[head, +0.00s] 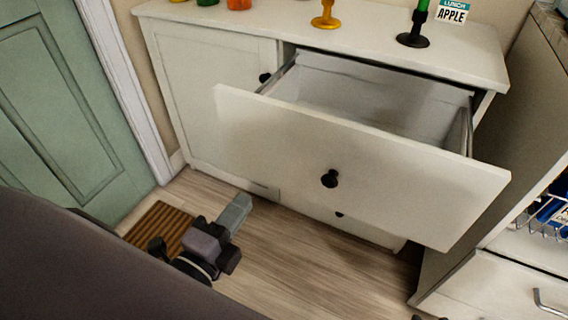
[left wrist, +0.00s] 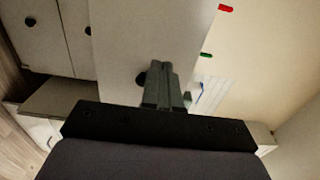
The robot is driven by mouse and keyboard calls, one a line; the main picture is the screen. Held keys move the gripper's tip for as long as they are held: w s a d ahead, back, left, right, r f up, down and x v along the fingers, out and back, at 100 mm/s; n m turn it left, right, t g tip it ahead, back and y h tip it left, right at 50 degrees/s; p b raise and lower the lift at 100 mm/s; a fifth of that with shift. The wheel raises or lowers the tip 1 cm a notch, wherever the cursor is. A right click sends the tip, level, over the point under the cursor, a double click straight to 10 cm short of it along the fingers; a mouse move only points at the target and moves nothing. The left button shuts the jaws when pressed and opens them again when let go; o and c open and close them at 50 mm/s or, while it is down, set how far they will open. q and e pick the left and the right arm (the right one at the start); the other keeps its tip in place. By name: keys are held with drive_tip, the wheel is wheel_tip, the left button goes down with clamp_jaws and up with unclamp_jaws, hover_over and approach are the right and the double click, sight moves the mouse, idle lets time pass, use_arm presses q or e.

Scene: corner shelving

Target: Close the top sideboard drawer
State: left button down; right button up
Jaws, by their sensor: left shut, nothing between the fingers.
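The top sideboard drawer (head: 360,165) is pulled far out of the white sideboard (head: 205,95) in the head view. Its broad white front has a dark round knob (head: 329,179), and its inside looks empty. My left gripper (head: 238,208) is shut and empty, in front of the sideboard and to the lower left of the drawer front; it appears apart from the front. In the left wrist view, my shut fingers (left wrist: 158,72) overlap a pale panel with a dark knob (left wrist: 141,79) partly behind them.
A yellow stand (head: 326,17) and a dark-based green item (head: 413,35) stand on the sideboard top. A green door (head: 65,95) is at left, with a brown striped mat (head: 160,228) nearby. Shelving with a wire basket (head: 545,215) is at right. Wood floor lies open below the drawer.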

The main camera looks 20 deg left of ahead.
use_arm(q)
drive_tip(key=p, duration=0.3)
approach(284, 147)
drive_tip(key=w, duration=0.4)
drive_tip(key=shift+w, duration=0.35)
drive_tip(key=shift+w+d, duration=0.1)
drive_tip(key=shift+w, duration=0.95)
use_arm(e)
drive_tip(key=shift+s+d+f+m+h, duration=0.15)
drive_tip(key=shift+s+d, duration=0.05)
drive_tip(key=shift+d, duration=0.2)
drive_tip(key=shift+s+d+f+m+h, duration=0.15)
drive_tip(key=shift+s+d, duration=0.05)
drive_tip(key=shift+d, duration=0.2)
